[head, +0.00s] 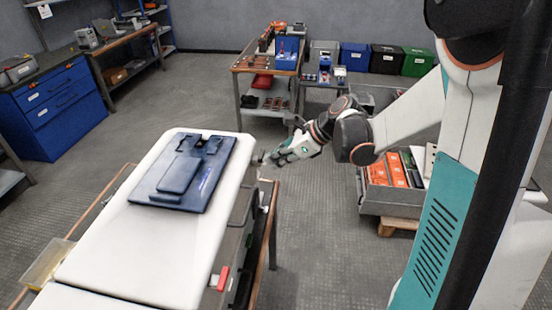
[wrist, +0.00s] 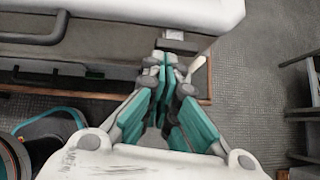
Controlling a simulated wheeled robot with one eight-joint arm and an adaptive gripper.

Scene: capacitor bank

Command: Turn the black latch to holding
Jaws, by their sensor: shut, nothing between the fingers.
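My gripper (head: 262,158) is at the far right side of a white-topped cabinet (head: 120,250), just below the top's edge. In the wrist view my gripper (wrist: 168,62) has its teal and grey fingers together, with nothing between them. The fingertips point at a small dark and grey fitting (wrist: 176,42) under the white edge. I cannot tell whether they touch it. I cannot clearly make out the black latch or its setting; it may be this fitting or be hidden by the fingers.
A dark blue panel (head: 180,190) lies on the white top. A red handle (head: 222,278) shows on the cabinet's near side. A grey crate with orange items (head: 392,170) stands to the right, and a workbench (head: 268,62) behind. Open floor lies between.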

